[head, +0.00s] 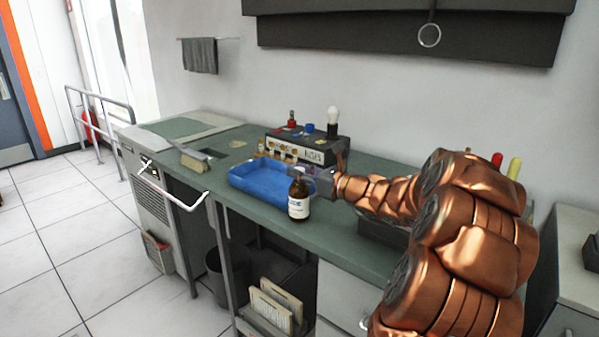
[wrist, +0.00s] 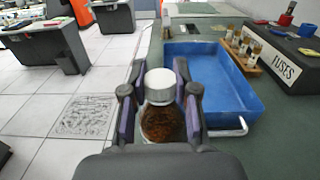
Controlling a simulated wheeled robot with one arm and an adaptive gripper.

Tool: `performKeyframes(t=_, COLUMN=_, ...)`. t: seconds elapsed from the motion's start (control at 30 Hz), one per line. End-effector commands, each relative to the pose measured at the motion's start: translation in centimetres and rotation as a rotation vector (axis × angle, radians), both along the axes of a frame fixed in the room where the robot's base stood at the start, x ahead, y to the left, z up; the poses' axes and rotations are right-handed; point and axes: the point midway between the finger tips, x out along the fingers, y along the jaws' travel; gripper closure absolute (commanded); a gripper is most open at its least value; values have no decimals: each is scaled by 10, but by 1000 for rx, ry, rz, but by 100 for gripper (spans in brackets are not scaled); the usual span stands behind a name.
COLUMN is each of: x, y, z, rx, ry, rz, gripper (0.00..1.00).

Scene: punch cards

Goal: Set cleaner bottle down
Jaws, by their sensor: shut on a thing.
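The cleaner bottle (head: 299,198) is brown with a white label and stands upright in the head view. My gripper (head: 309,178) is shut on it, reaching in from the right. In the wrist view the bottle (wrist: 160,108) shows its white cap between the two fingers of my gripper (wrist: 160,100). The bottle is at the front edge of the green counter (head: 345,232), just in front of the blue tray. I cannot tell whether its base touches the counter.
The blue tray (head: 262,182) lies behind the bottle; it also shows in the wrist view (wrist: 208,62). A fuse box (head: 312,150) and a rack of small bottles (wrist: 243,47) stand beyond it. A metal rail (head: 180,201) juts from the counter's front. Some green counter right of the bottle is bare.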

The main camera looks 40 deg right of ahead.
Motion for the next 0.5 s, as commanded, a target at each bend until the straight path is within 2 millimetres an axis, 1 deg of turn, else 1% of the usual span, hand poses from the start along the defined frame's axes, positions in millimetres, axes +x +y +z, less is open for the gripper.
performKeyframes(t=0.13, x=0, y=0, z=-3, rx=0, ry=-1, rz=0, gripper=100)
performKeyframes(t=0.17, x=0, y=0, z=-3, rx=0, ry=0, rz=0, gripper=69)
performKeyframes(t=0.37, x=0, y=0, z=-2, rx=-1, ry=0, rz=0, gripper=48)
performKeyframes(t=0.4, x=0, y=0, z=-2, rx=-1, ry=0, rz=0, gripper=46)
performKeyframes(t=0.5, x=0, y=0, z=-2, rx=0, ry=0, rz=0, gripper=46)
